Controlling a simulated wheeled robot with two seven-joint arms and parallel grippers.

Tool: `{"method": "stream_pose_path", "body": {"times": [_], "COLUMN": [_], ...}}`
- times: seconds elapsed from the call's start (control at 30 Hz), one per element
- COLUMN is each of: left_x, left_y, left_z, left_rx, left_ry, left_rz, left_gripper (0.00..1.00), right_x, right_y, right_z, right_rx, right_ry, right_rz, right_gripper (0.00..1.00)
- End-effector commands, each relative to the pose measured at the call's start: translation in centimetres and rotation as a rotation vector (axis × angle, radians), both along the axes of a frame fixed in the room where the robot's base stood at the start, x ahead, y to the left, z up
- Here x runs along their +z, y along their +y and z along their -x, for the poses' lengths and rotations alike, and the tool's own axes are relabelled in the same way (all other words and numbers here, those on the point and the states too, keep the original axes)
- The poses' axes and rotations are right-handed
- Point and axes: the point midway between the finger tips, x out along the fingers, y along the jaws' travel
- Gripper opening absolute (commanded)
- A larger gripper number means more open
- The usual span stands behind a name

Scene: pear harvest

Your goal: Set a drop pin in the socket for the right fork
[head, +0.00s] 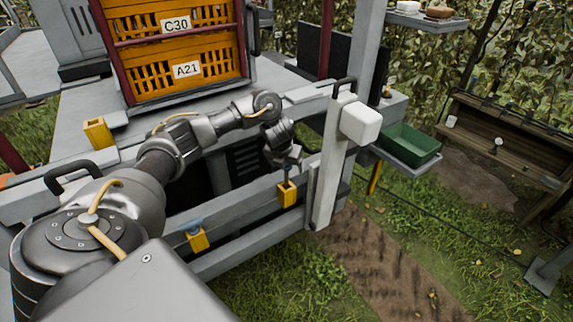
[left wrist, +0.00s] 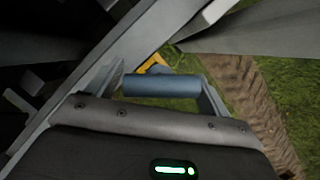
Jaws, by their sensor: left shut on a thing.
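My left gripper (head: 288,163) is just above a yellow socket (head: 287,194) on the grey rail, the one nearer the white-capped post. In the left wrist view, my left gripper (left wrist: 162,84) is shut across a blue drop pin (left wrist: 162,86), with a finger at each end. A yellow edge of a socket (left wrist: 153,63) shows behind the pin. Whether the pin's lower end is inside the socket is hidden. A second yellow socket (head: 198,240) sits further left on the rail, with a blue piece at its top. My right gripper is out of view.
A grey post (head: 330,175) with a white cap (head: 361,122) stands close right of the gripper. Orange crates (head: 180,55) stand behind my arm. A yellow block (head: 98,133) is at the left. A green bin (head: 408,145) sits on a shelf at right.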

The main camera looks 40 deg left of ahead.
Motion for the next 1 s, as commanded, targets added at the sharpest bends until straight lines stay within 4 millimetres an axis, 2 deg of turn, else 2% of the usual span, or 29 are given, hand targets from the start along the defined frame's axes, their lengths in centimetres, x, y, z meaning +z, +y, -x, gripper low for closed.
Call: {"method": "stream_pose_path", "body": {"times": [0.03,0.5,1.0], "left_x": [-0.8,-4.3,-7.3], "left_y": [0.0,0.0,0.0], "left_z": [0.0,0.0,0.0], "left_rx": [0.000,0.000,0.001], "left_ry": [0.000,0.000,0.000], "left_rz": [0.000,0.000,0.000], "left_gripper": [0.56,0.56,0.55], "right_x": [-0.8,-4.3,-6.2], "right_y": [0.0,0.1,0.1], "right_z": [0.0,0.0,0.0], "right_rx": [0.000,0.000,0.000], "right_ry": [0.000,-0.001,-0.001], "right_rz": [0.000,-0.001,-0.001], "right_gripper": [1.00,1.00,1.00]}}
